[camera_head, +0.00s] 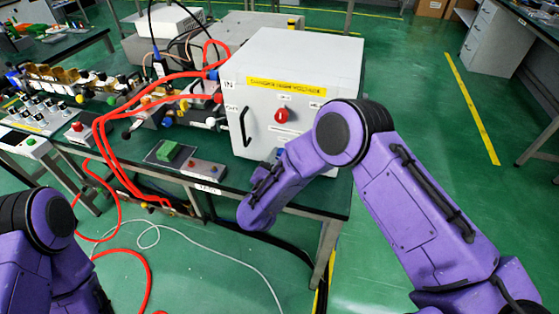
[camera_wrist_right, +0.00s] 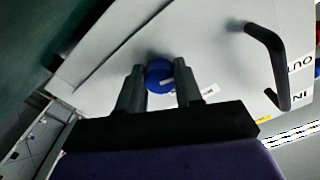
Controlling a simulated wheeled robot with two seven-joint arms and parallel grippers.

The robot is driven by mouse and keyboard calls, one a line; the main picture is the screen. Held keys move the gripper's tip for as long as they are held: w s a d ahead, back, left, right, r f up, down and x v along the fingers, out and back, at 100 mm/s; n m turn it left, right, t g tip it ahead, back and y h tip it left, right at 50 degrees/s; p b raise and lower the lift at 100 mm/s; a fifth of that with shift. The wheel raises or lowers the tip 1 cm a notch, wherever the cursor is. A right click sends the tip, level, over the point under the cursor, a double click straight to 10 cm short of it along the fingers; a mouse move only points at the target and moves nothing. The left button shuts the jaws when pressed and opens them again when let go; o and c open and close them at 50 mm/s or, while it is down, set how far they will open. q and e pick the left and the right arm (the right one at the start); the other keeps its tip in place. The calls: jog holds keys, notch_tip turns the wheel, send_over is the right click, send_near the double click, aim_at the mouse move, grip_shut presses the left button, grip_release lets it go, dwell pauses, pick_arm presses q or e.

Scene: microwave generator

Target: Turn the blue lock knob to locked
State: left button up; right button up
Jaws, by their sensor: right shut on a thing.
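The blue lock knob (camera_wrist_right: 158,77) sits on the front of a white box, seen close in the right wrist view. My right gripper (camera_wrist_right: 159,71) has one finger on each side of it and is shut on it. A pale mark shows on the knob's face, too small to read as a lock position. In the head view only a bit of blue (camera_head: 279,154) shows low on the white box (camera_head: 290,75), beside my right gripper (camera_head: 270,170); my right arm covers much of that area. My left arm shows at the lower left, with its gripper out of view.
The box has a red knob (camera_head: 282,116), a black handle (camera_head: 244,126) and a yellow label (camera_head: 283,87). A small button panel (camera_head: 204,169) and a green part (camera_head: 169,152) lie left on the dark table. Red cables (camera_head: 103,135) run down to the floor.

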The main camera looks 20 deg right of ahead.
jog(key=m+b, duration=0.2)
jog(key=m, duration=0.2)
jog(key=shift+f+m, duration=0.15)
jog(key=shift+m, duration=0.15)
jog(key=m+b, duration=0.2)
jog(key=m, duration=0.1)
jog(key=shift+a+m, duration=0.1)
jog(key=shift+m, duration=0.2)
jog(key=m+b, duration=0.3)
jog(key=m, duration=0.2)
jog(key=shift+r+m+b, duration=0.25)
jog(key=shift+m+b, duration=0.5)
jog(key=shift+m, duration=0.25)
jog(key=shift+w+r, duration=0.1)
jog(key=o, duration=1)
jog(key=shift+o, duration=0.2)
jog(key=b+v, duration=0.1)
jog(key=v, duration=0.9)
jog(key=shift+a+b, duration=0.2)
jog(key=shift+b, duration=0.15)
